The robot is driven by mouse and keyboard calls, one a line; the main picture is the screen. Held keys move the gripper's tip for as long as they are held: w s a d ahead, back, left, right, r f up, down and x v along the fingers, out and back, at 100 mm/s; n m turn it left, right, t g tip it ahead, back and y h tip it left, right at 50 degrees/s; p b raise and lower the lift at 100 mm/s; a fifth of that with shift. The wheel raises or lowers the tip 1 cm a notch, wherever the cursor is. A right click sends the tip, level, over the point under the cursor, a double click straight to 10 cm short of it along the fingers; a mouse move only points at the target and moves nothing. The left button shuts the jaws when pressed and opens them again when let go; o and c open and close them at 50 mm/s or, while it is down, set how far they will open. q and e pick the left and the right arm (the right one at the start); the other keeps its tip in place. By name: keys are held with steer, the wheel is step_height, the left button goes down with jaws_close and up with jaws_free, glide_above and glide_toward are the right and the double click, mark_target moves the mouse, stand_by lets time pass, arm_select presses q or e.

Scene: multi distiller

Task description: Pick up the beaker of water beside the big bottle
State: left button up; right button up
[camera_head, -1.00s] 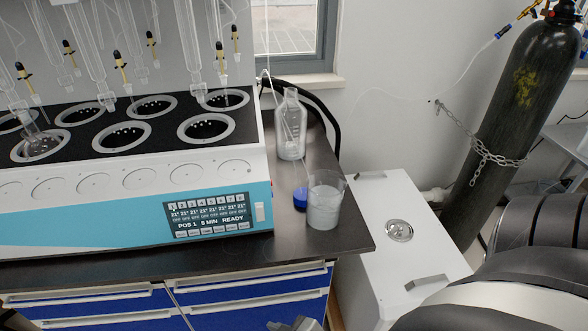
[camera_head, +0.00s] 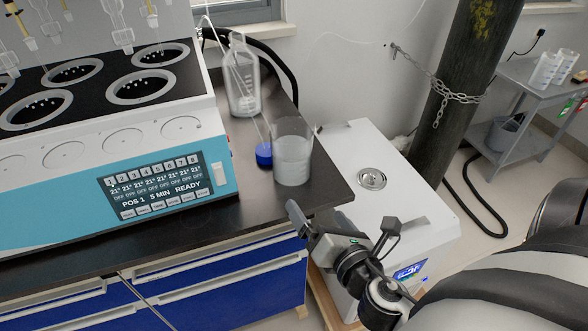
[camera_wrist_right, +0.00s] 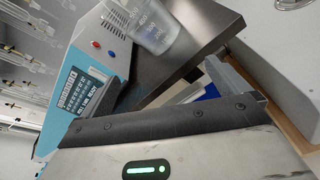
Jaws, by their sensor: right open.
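The clear beaker of water (camera_head: 292,155) stands upright near the right end of the dark bench. The big clear bottle (camera_head: 242,85) stands behind it and to its left, with a thin tube in its neck. My right gripper (camera_head: 342,214) is open and empty, in front of and below the beaker, near the bench's front corner. In the right wrist view the beaker (camera_wrist_right: 152,25) shows at the top, beyond the spread fingers (camera_wrist_right: 172,82) and apart from them. My left gripper is not in view.
A blue cap (camera_head: 264,154) lies just left of the beaker. The blue and white distiller (camera_head: 160,195) fills the bench's left. A white box (camera_head: 385,165) stands right of the bench, with a chained gas cylinder (camera_head: 455,90) behind it. Blue drawers (camera_head: 230,268) are below the bench top.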

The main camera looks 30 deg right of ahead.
mark_target(301, 162)
steer(key=w+d+r+n, duration=0.1)
steer(key=w+n, duration=0.1)
steer(key=w, duration=0.1)
steer(key=w+d+r+n+t+p, duration=0.1)
steer(key=w+n, duration=0.1)
steer(key=w, duration=0.1)
steer(key=w+d+r+n+p, duration=0.1)
steer(key=w+n, duration=0.1)
steer(key=w, duration=0.1)
steer(key=shift+w+r+n+t+h, duration=0.2)
steer(key=shift+w+n+t+h, duration=0.1)
steer(key=shift+n+t+h, duration=0.1)
steer(key=shift+w+f, duration=0.1)
steer(key=shift+w, duration=0.45)
steer(key=p+x, duration=0.1)
steer(key=x, duration=0.3)
steer(key=shift+w+f, duration=0.15)
steer(key=shift+w, duration=0.05)
steer(key=shift+w+d, duration=0.1)
steer(key=shift+w, duration=0.35)
steer(key=c, duration=1.3)
steer(key=shift+c, duration=0.8)
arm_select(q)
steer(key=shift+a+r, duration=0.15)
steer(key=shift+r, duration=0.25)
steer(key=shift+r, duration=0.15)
